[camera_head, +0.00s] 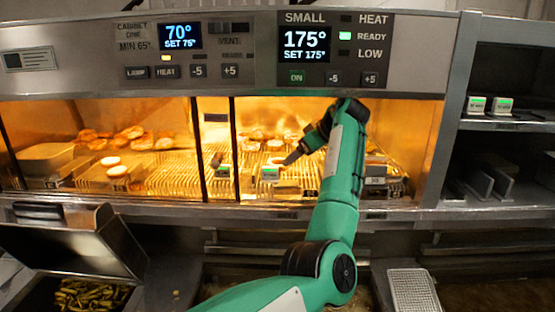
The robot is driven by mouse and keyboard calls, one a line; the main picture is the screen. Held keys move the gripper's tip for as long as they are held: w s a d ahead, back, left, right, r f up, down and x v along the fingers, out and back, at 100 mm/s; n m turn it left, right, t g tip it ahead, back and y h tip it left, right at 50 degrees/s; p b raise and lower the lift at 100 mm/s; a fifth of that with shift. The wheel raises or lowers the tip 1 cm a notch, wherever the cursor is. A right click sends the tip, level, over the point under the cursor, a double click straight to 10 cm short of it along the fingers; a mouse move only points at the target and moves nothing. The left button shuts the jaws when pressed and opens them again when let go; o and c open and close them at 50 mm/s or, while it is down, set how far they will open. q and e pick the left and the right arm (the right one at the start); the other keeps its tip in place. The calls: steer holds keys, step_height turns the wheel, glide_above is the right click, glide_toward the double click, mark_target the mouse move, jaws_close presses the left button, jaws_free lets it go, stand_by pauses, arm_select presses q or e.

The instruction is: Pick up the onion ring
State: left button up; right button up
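Several small round golden pieces, which look like onion rings (258,134), lie on the wire rack in the right bay of the lit warming cabinet. More lie nearer the front, beside and partly behind my gripper. The green arm enters from the lower left, so I take it as my left one. Its dark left gripper (292,158) reaches into the right bay and points down and left. Its tip is at or just above a pale round piece near the front of the rack; contact is unclear. The finger opening is too small to tell. My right gripper is not in view.
The cabinet's control panel (333,50) overhangs the bays, and a dark upright post (236,150) borders the right bay. Small label holders (376,174) line the front edge.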

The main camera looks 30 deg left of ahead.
mark_target(280, 159)
arm_select(q)
steer(key=shift+w+a, duration=0.1)
steer(key=shift+a, duration=0.45)
steer(key=shift+a+r+p, duration=0.1)
steer(key=shift+a+p, duration=0.25)
steer(key=shift+p, duration=0.05)
steer(key=x, duration=0.1)
steer(key=p+x, duration=0.1)
steer(key=x, duration=0.1)
steer(key=a+p+x, duration=0.1)
steer(key=x, duration=0.1)
steer(key=shift+r, duration=0.35)
steer(key=shift+w+a+f+p, duration=0.1)
steer(key=shift+a+f+p, duration=0.15)
steer(key=shift+f+p, duration=0.15)
steer(key=c, duration=0.9)
